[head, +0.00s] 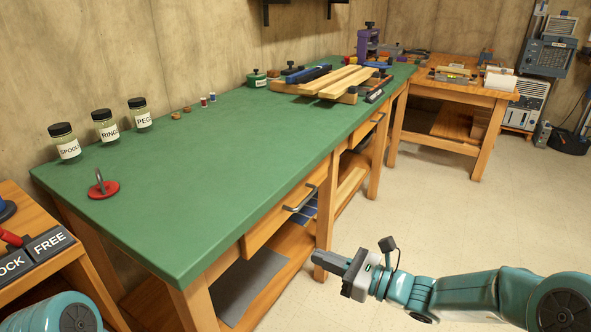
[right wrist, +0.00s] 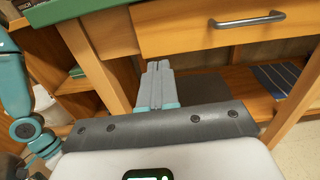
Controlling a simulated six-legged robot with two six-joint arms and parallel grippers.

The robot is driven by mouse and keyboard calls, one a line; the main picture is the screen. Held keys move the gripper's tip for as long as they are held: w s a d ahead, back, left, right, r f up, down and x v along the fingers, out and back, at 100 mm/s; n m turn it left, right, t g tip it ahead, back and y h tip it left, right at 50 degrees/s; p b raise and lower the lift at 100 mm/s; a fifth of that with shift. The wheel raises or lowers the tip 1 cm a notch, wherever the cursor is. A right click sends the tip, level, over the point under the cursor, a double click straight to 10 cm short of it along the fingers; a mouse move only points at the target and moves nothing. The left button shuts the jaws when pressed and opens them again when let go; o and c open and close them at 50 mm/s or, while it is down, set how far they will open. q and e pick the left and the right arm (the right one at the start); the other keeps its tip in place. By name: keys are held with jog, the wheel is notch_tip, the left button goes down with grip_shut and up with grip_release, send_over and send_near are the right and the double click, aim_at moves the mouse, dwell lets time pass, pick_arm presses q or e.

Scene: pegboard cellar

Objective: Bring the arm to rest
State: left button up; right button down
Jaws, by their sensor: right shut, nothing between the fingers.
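My right gripper (head: 322,262) is at the end of my teal right arm, which comes in from the lower right in the head view. It is in front of the green-topped workbench (head: 225,165), below the level of its top and near the drawer. In the right wrist view its two fingers (right wrist: 158,66) lie together, shut and empty, pointing toward the bench below the drawer front (right wrist: 190,25). My left gripper does not show in the head view; only a teal part of me is at the lower left corner.
The drawer handle (head: 301,198) sticks out near my right gripper. Labelled jars (head: 66,146), a red disc with a peg (head: 103,188) and a wooden rack (head: 325,82) stand on the bench. A second wooden table (head: 455,92) is at the back. The floor (head: 450,215) on the right is clear.

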jog(key=s+a+f+n+g+h, duration=0.1)
jog(key=s+f+n+g, duration=0.2)
jog(key=f, duration=0.4)
jog(key=s+a+f+n+g+h, duration=0.1)
jog(key=s+f+g+h, duration=0.1)
jog(key=s+f, duration=0.35)
jog(key=s+d+f+n+g+h, duration=0.2)
jog(key=s+d+f+n+h, duration=0.15)
jog(key=s+f+n, duration=0.6)
jog(key=s+d+f+n+g+h, duration=0.2)
jog(key=s+f+n+h, duration=0.3)
jog(key=s+f+n, duration=0.5)
pick_arm(q)
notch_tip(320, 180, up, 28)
jog(key=p, duration=2.8)
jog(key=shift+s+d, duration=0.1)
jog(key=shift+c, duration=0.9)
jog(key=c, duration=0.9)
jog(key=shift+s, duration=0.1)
pick_arm(e)
notch_tip(320, 180, up, 27)
jog(key=shift+w+a+m, duration=0.25)
jog(key=shift+w+m, duration=0.1)
jog(key=shift+m, duration=0.1)
